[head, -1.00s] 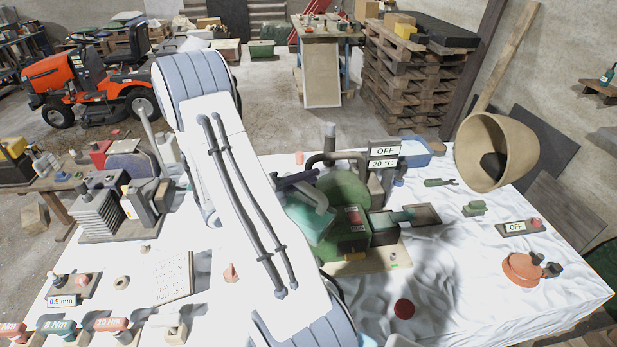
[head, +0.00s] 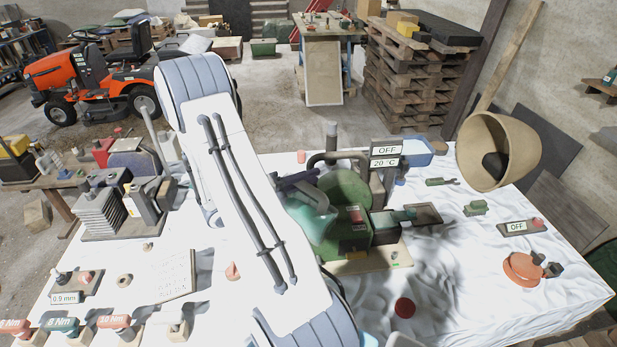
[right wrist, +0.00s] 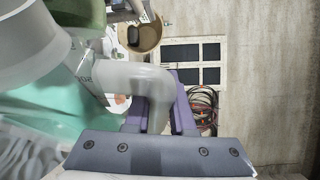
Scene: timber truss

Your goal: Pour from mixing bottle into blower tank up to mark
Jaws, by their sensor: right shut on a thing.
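My right gripper (right wrist: 167,112) has purple fingers and is shut on a pale grey handle (right wrist: 130,78) in the right wrist view. The handle joins a translucent teal body, which I take to be the mixing bottle (right wrist: 50,100). In the head view, the teal body (head: 307,222) is tilted in front of a green machine (head: 347,192), which may be the blower. My left gripper is not in view.
Signs (head: 386,151) reading OFF and 20 °C stand behind the machine. Several torque tools stand front left.

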